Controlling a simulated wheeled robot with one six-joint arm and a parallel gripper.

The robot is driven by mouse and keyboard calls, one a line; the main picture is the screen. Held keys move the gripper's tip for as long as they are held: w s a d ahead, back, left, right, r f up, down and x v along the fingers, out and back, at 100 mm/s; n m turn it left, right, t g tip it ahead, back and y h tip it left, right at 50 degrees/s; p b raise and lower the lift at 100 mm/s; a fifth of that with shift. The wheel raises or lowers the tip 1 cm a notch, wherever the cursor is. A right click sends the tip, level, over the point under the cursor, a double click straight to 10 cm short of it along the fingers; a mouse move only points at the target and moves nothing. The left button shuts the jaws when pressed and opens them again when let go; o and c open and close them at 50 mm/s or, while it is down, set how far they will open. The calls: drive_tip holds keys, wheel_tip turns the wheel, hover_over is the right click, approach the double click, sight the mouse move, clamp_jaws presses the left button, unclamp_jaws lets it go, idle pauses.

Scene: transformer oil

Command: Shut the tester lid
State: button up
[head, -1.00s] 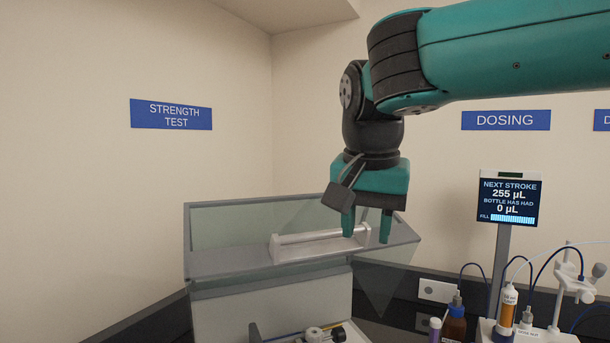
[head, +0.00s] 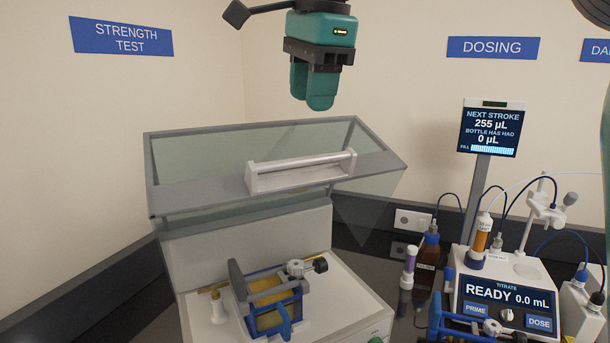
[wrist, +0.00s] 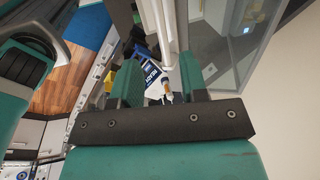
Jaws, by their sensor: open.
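The tester lid (head: 215,195) is a clear, grey-edged cover standing raised above the tester (head: 340,305), a white box. A white bar handle (head: 300,172) is fixed on the lid's grey panel. Inside the open tester is a blue-framed cup (head: 268,300) with yellow liquid. My gripper (head: 309,102) is above the lid and its handle, apart from both, fingers pointing down. In the wrist view my gripper (wrist: 160,66) shows two teal fingers spread with nothing gripped between them. Glass panes show at the right of that view.
On the right stand a dosing unit (head: 508,300) with a screen, a display on a post (head: 491,130), a brown bottle (head: 428,262) and a purple-capped tube (head: 408,268). Walls close in behind the tester. The air above the lid is free around my gripper.

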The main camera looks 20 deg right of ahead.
sight(305, 159)
drive_tip(key=b+x, duration=0.7)
drive_tip(key=x, duration=0.2)
drive_tip(key=shift+c, duration=0.4)
clamp_jaws()
